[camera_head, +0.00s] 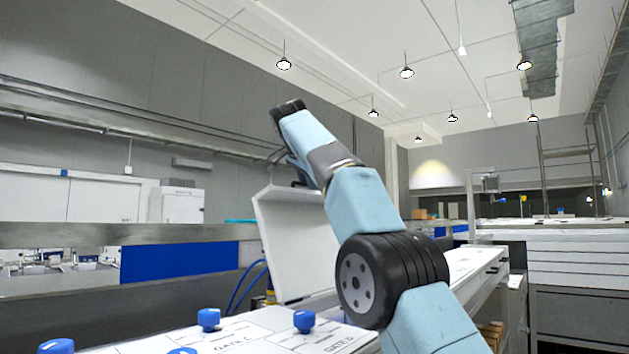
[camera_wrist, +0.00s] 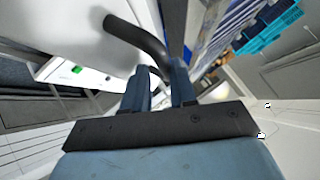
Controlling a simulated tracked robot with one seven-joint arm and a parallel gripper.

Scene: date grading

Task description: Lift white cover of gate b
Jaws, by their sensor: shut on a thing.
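A white cover (camera_head: 300,245) stands raised and tilted in the middle of the head view, above the white gate panel. No letter on it can be read. In the wrist view its pale face (camera_wrist: 60,25) fills the upper left, with a dark curved handle (camera_wrist: 138,38) on it. My gripper (camera_wrist: 160,82) is shut on the handle, whose near end runs between the fingers. In the head view my gripper is mostly hidden behind my arm, at the cover's top edge.
Several blue knobs (camera_head: 208,319) stand on the white panel (camera_head: 265,333) at the front, beside printed labels GATE C and GATE D. A blue cable (camera_head: 245,284) hangs left of the cover. A white bench (camera_head: 480,262) runs to the right.

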